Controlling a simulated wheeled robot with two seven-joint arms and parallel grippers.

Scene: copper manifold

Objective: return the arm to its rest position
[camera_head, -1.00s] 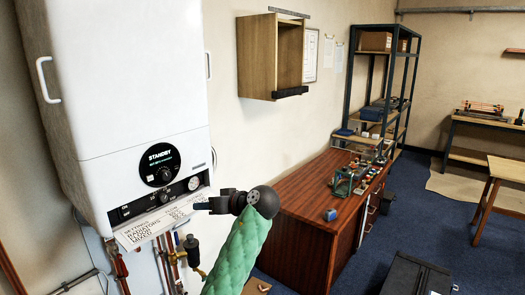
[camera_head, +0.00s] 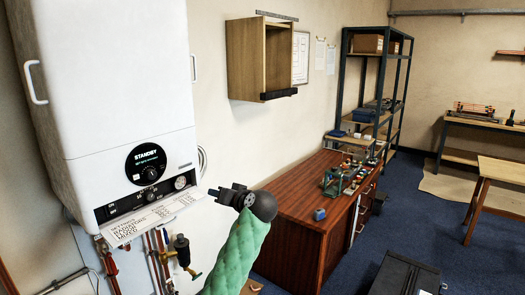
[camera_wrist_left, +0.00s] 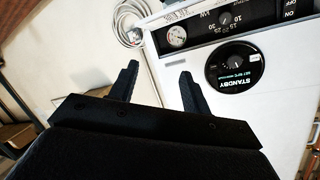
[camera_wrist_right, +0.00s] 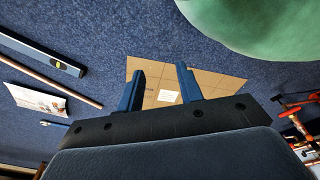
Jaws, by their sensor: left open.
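My left gripper (camera_head: 214,193) is at the end of the green-sleeved arm, in front and to the right of the white boiler (camera_head: 105,75). It is open and empty, and apart from the boiler's control panel. In the left wrist view, its two black fingers (camera_wrist_left: 158,72) are spread, with the STANDBY dial (camera_wrist_left: 234,63) and a small gauge (camera_wrist_left: 176,36) beyond them. My right gripper is outside the head view. In the right wrist view, its fingers (camera_wrist_right: 160,70) are apart with nothing between them, above the blue floor.
A printed label sheet (camera_head: 137,222) sits below the panel, with copper pipes and a valve (camera_head: 181,255) underneath. A wooden desk (camera_head: 290,205) with small parts stands to the right. A cardboard piece (camera_wrist_right: 222,84), a level (camera_wrist_right: 40,54) and a copper pipe (camera_wrist_right: 50,80) lie on the floor.

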